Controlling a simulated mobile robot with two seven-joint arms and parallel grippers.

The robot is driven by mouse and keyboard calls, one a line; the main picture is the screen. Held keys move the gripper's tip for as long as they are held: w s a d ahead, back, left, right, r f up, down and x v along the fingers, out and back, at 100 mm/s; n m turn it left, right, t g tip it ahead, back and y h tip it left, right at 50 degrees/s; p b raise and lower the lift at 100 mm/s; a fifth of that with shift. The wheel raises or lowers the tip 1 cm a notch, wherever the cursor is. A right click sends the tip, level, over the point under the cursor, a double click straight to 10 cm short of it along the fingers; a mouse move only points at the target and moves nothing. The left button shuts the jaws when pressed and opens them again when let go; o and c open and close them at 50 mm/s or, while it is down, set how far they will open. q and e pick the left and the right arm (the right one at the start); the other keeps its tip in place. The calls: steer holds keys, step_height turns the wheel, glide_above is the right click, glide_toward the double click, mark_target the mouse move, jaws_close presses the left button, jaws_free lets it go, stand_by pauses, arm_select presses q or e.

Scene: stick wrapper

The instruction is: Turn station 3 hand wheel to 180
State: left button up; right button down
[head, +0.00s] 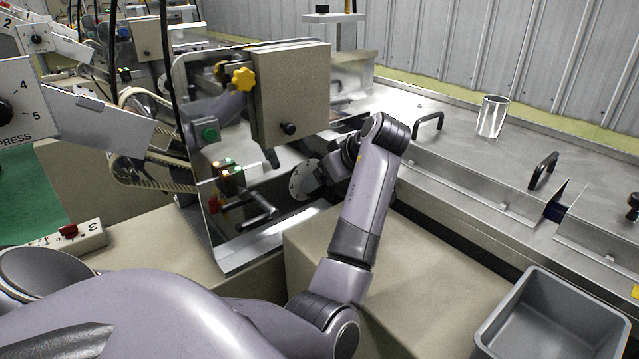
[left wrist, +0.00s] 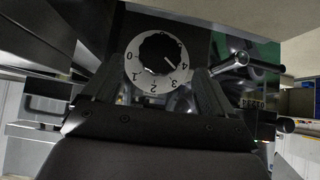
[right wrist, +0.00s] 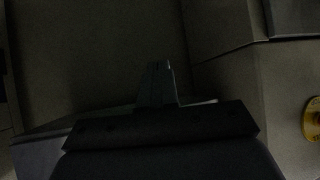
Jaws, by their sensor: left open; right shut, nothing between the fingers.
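A round pale dial plate (left wrist: 133,72) with a black knob (left wrist: 157,52) at its centre faces my left gripper (left wrist: 164,64) in the left wrist view. In the head view a grey disc (head: 299,184) shows at the end of my left arm, whose fingers are mostly hidden. My right gripper (right wrist: 157,82) is shut and empty. No 180 mark is legible.
A steel-framed machine has a beige box (head: 292,92), a yellow star knob (head: 243,79) and a lever (head: 260,217). A grey bin (head: 548,305) stands at the lower right. A metal cup (head: 492,117) stands on the steel deck. A switch box (head: 88,238) bears a 3.

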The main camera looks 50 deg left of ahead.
arm_select(q)
steer(key=shift+x, duration=2.15)
steer(key=c, duration=1.1)
steer(key=shift+o, duration=0.2)
steer(key=shift+s+f+n+t+b, duration=0.1)
steer(key=shift+s+n+t+b, duration=0.15)
steer(key=shift+n+t+b, duration=0.8)
steer(key=shift+s+f+n+t, duration=0.15)
steer(key=shift+n+t, duration=0.3)
steer(key=shift+t, duration=1.3)
